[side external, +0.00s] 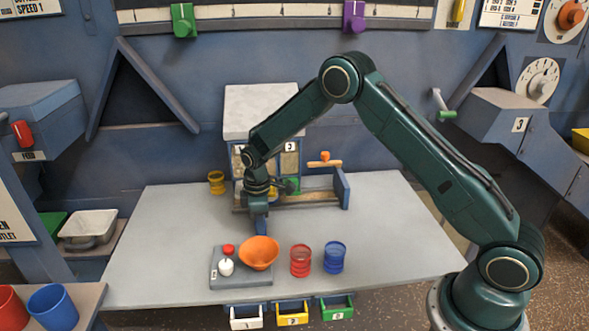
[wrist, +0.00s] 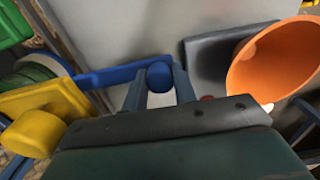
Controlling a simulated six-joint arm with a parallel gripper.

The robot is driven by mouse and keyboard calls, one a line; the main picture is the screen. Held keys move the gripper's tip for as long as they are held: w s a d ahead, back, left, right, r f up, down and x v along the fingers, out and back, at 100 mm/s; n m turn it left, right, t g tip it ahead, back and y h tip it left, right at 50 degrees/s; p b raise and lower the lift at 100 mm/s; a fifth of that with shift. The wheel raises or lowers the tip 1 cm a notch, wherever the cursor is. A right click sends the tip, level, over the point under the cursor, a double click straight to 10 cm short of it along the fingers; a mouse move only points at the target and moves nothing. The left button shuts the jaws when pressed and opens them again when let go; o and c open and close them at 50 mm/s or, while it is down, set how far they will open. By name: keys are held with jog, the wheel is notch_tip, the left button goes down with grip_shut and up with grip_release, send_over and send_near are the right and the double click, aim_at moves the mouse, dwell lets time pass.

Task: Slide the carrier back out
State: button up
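In the wrist view a blue bar (wrist: 105,76) runs from the station at the left to a round blue knob (wrist: 159,76). This looks like the carrier's handle. My gripper (wrist: 159,82) has one finger on each side of the knob, apparently touching it, so it looks shut on it. In the side view my gripper (side external: 259,224) points down at the front of the station with the grey block top (side external: 262,112). The carrier body is mostly hidden behind my wrist there.
An orange bowl (side external: 259,252) stands on a grey pad (side external: 228,278) in front of my gripper, with a small red-capped item beside it. Red (side external: 300,261) and blue (side external: 334,258) cups stand to the right. A wooden rail (side external: 308,197) ends at a blue plate (side external: 342,190). The table's left is clear.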

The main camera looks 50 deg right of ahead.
jog(key=shift+s+d, duration=6.45)
jog(key=shift+d, duration=0.05)
jog(key=shift+a, duration=0.1)
jog(key=o, duration=0.7)
jog(key=shift+o, duration=0.2)
jog(key=shift+r, duration=0.15)
jog(key=shift+r, duration=2.85)
jog(key=shift+r, duration=0.1)
jog(key=shift+r, duration=2.9)
